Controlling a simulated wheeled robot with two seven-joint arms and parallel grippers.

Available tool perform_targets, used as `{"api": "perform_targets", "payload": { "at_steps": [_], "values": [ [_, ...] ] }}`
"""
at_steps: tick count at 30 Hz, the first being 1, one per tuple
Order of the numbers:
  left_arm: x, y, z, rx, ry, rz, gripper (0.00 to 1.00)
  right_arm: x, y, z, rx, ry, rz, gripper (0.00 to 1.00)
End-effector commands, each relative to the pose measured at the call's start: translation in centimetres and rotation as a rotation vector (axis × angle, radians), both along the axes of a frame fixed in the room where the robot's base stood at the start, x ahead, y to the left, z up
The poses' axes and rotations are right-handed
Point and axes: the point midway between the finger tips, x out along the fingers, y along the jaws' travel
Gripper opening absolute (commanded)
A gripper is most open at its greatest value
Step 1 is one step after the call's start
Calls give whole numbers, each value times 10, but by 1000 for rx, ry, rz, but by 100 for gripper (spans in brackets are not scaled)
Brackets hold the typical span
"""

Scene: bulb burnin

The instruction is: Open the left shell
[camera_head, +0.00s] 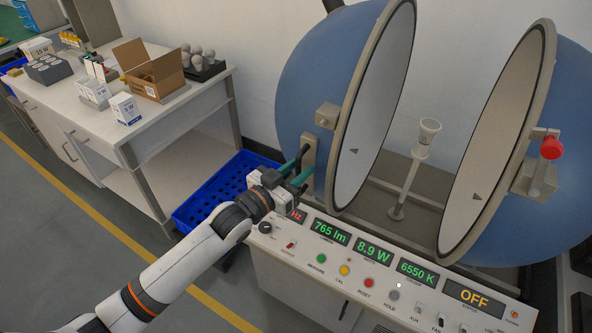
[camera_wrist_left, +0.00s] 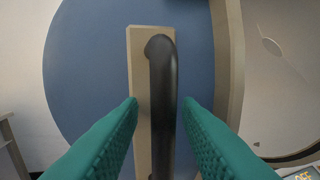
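The left shell (camera_head: 310,75) is a blue hemisphere with a beige rim and pale inside. It stands apart from the right shell (camera_head: 567,130), with a gap between them. In the left wrist view, a dark bar handle (camera_wrist_left: 162,105) sits on a beige plate (camera_wrist_left: 138,70) on the blue left shell (camera_wrist_left: 85,70). My left gripper (camera_head: 298,165) is at this handle, beside the left shell's outer side. Its green fingers are open, one on each side of the bar, with visible gaps to it in the left wrist view (camera_wrist_left: 160,125). My right gripper is not in view.
A white post with a socket (camera_head: 427,132) stands between the shells. The control panel (camera_head: 335,262) with displays and buttons lies below. A blue crate (camera_head: 205,200) and a side table (camera_head: 160,128) with boxes are at the left. A red knob (camera_head: 551,148) is on the right shell.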

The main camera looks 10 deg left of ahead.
Motion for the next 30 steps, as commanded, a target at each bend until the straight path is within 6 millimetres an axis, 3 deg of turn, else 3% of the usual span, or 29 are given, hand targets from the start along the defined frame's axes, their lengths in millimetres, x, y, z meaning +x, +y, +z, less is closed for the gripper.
{"api": "perform_targets", "payload": {
  "at_steps": [5,18,24,30],
  "values": [
    [-10,6,-3,0,1,0,31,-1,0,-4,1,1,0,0],
    [-87,48,-4,1,3,-1,31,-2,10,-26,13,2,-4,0],
    [-103,57,-1,0,1,-1,31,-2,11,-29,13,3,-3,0],
    [-105,58,0,-1,0,-1,31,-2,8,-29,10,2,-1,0]
  ]
}}
